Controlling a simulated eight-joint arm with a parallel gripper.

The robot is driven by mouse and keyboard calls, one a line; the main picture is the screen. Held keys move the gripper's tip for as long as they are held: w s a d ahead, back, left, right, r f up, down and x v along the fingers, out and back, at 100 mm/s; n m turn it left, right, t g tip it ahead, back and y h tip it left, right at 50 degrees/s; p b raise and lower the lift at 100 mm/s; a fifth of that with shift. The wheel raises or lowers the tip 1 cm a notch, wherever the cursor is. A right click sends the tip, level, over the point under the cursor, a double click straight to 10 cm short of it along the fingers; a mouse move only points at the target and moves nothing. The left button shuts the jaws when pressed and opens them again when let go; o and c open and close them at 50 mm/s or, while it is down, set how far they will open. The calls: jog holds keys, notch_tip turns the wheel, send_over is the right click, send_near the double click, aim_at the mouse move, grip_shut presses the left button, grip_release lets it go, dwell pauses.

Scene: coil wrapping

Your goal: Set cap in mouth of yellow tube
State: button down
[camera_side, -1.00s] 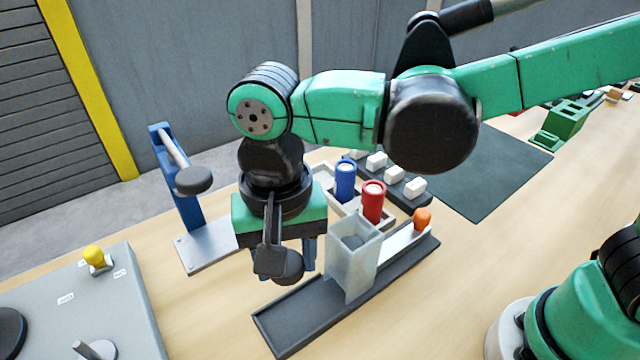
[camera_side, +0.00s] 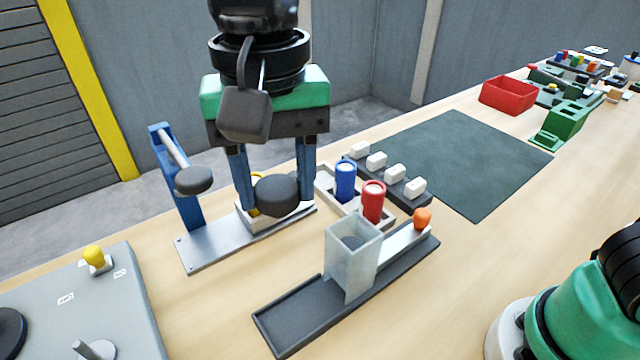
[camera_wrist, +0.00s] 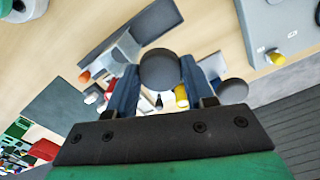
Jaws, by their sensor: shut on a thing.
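My gripper (camera_side: 276,200) points down, its two blue fingers shut on a dark round cap (camera_side: 277,195). In the wrist view the cap (camera_wrist: 159,70) is a dark disc between the fingers. The yellow tube (camera_side: 255,209) is mostly hidden behind the cap and fingers, with slivers of yellow showing above and below the cap. It stands at a white holder on the metal base plate. In the wrist view the yellow tube (camera_wrist: 181,96) shows beside the cap, near one finger. I cannot tell whether the cap touches the tube.
A blue post with a dark round pad (camera_side: 193,181) stands just left of my gripper. Blue (camera_side: 345,182) and red (camera_side: 372,202) tubes stand in a tray to the right. A grey translucent box (camera_side: 352,258) on a dark rail is in front. The green mat (camera_side: 460,160) is clear.

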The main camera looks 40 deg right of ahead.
jog(key=w+d+f+m, duration=0.1)
jog(key=w+d+f, duration=0.1)
jog(key=w, duration=0.7)
jog(key=w+d+f+m, duration=0.2)
jog(key=w+d, duration=0.1)
jog(key=w, duration=0.6)
jog(key=shift+w+f+m, duration=0.3)
jog(key=shift+w, duration=0.1)
jog(key=shift+f, duration=2.9)
jog(key=shift+f, duration=0.85)
jog(key=shift+c, duration=1.2)
grip_release()
